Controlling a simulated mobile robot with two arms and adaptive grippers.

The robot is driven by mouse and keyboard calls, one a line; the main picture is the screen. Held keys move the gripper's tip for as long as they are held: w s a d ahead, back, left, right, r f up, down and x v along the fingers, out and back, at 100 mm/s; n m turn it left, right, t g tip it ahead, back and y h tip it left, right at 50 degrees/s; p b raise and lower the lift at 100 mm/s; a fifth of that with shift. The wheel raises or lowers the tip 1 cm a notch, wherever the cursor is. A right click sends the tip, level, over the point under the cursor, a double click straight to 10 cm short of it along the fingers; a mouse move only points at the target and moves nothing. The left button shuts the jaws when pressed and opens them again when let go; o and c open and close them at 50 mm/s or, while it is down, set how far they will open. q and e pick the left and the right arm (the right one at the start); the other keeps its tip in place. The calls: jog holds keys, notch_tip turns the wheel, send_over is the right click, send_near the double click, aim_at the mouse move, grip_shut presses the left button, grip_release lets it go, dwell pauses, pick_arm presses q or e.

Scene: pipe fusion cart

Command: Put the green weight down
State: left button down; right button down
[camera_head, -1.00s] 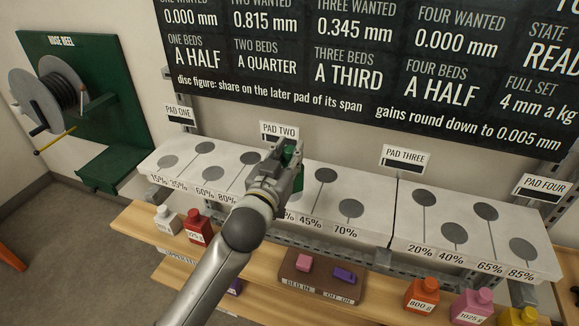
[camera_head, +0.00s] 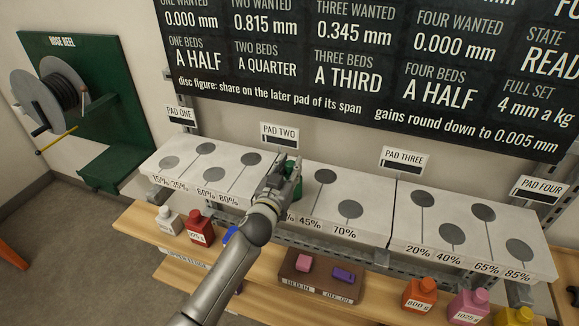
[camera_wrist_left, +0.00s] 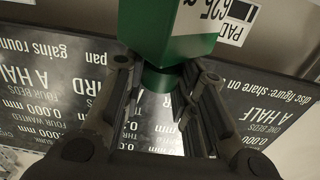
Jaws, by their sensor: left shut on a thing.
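The green weight (camera_wrist_left: 165,30) fills the top of the left wrist view, with a white label that is partly cut off. Its narrower green neck (camera_wrist_left: 160,80) sits between the fingers of my left gripper (camera_wrist_left: 158,103), which is shut on it. In the head view the gripper (camera_head: 284,178) mostly hides the weight (camera_head: 297,188), with some green showing beside and below the fingers. It is at the white pad bench, below the PAD TWO sign (camera_head: 279,134). I cannot tell whether its base touches the surface. My right gripper is not in view.
The white pads (camera_head: 400,225) carry grey discs with percent labels. On the wooden shelf (camera_head: 140,220) below stand white, red, orange, pink and yellow weights, plus a brown tray (camera_head: 318,283) with pink and purple blocks. A dark board hangs behind. A blue object (camera_head: 230,234) shows beside my arm.

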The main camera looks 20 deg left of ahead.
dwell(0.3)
pick_arm(q)
jog(key=c, duration=1.6)
grip_release()
jog(key=shift+f, duration=0.25)
jog(key=o, duration=0.4)
jog(key=shift+o, duration=0.2)
jog(key=shift+r, duration=0.1)
jog(key=shift+r, duration=0.1)
jog(key=s+b, duration=0.2)
jog(key=s, duration=1)
jog(key=shift+a, duration=0.25)
